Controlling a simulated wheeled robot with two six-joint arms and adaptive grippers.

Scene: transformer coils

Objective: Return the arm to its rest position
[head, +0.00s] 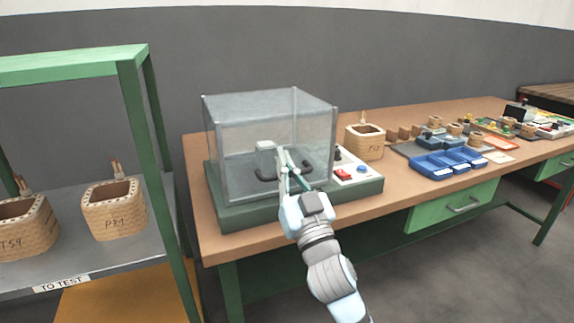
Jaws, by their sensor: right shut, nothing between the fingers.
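My right gripper (286,168) is shut and empty. Its arm comes in from the bottom middle, and the fingers point up in front of the clear box (228,165) of the test station, near a dark handle on its front. Whether the fingers touch the handle or the clear wall I cannot tell. The box sits closed on a green base (240,212) on the wooden table. My left gripper is not in view.
A control panel with red button (342,174) is right of the box. A coil (364,143) stands behind it. Blue trays (447,166) and small parts lie further right. A green shelf (133,100) at left holds coils marked T59 (28,228) and P71 (115,208).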

